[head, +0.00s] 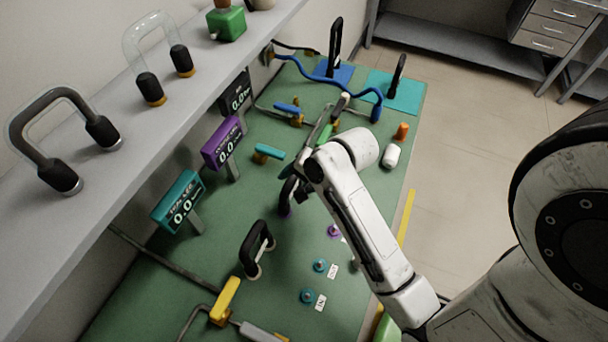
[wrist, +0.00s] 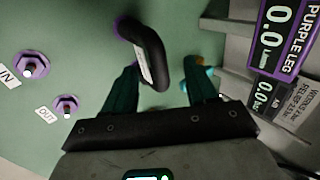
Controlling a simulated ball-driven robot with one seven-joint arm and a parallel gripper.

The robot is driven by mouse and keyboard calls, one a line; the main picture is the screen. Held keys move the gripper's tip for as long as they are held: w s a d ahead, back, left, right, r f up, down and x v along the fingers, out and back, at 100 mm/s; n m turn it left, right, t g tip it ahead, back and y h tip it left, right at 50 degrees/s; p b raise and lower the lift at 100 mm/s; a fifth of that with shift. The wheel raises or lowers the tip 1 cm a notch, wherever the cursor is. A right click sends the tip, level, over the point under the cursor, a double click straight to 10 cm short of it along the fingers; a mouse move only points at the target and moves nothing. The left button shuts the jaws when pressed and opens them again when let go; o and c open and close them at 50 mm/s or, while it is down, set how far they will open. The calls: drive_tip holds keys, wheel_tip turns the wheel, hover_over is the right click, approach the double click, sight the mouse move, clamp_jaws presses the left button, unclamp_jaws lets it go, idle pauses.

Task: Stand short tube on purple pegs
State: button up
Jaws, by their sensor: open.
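A short black bent tube (wrist: 148,50) with a white label shows in the wrist view, purple at its far end. Its near end lies between the two fingers of my open gripper (wrist: 162,75); I cannot tell whether they touch it. In the head view this tube (head: 289,190) is partly hidden by my arm. Two bare purple pegs show in the wrist view: one by the IN label (wrist: 32,66) and one by the OUT label (wrist: 67,106). One purple peg (head: 334,231) also shows in the head view, right of my gripper (head: 302,180).
Another black tube (head: 256,249) stands nearer on the green table (head: 205,270). Teal pegs (head: 320,265) are at its right. The purple display (head: 222,145) and teal display (head: 179,201) stand left. A yellow handle (head: 226,297) is at the front. A shelf (head: 120,165) overhangs the left side.

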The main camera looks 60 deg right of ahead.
drive_tip(key=shift+v, duration=2.2)
